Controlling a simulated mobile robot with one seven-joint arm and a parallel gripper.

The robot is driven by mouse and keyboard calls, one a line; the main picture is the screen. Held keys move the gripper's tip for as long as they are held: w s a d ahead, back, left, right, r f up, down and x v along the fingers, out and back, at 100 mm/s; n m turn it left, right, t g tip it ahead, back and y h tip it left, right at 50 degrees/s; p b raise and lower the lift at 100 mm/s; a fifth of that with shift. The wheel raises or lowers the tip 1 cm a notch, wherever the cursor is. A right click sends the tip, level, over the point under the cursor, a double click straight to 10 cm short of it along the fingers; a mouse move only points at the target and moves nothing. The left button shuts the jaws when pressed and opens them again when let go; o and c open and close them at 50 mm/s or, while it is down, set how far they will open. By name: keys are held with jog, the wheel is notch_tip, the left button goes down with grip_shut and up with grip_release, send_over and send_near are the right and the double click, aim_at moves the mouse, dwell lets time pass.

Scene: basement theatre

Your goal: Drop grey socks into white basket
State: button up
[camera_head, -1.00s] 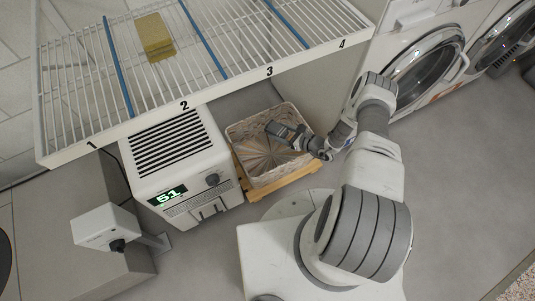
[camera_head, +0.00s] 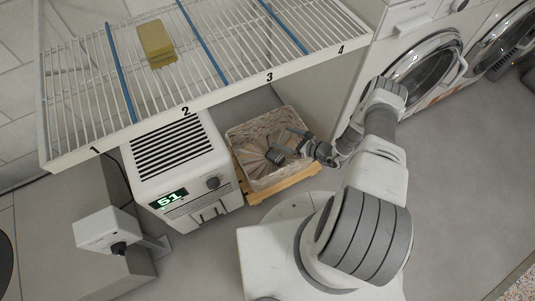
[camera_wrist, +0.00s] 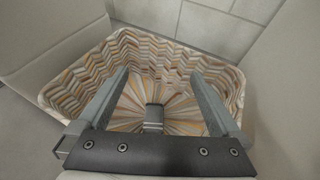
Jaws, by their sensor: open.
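The basket (camera_head: 250,130) is whitish and square on a light wooden base beside the white machine. Its inside shows a zigzag pattern in the wrist view (camera_wrist: 78,72). My gripper (camera_head: 292,143) is over the right part of the basket. In the wrist view my gripper (camera_wrist: 160,74) has its two fingers wide apart. The grey socks (camera_head: 276,155) show as a small dark bundle within the basket's outline. In the wrist view the grey socks (camera_wrist: 154,117) are between and below the fingers, touching neither. I cannot tell whether they rest on the bottom.
A white wire shelf (camera_head: 75,95) with blue dividers and a yellow sponge-like block (camera_head: 156,44) overhangs the back left. A white machine (camera_head: 180,170) reading 51 stands left of the basket. Washing machines (camera_head: 425,65) stand at the right. The floor at right is clear.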

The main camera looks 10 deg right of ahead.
jog(key=p+v, duration=0.3)
jog(key=v, duration=1.1)
jog(key=shift+s, duration=0.1)
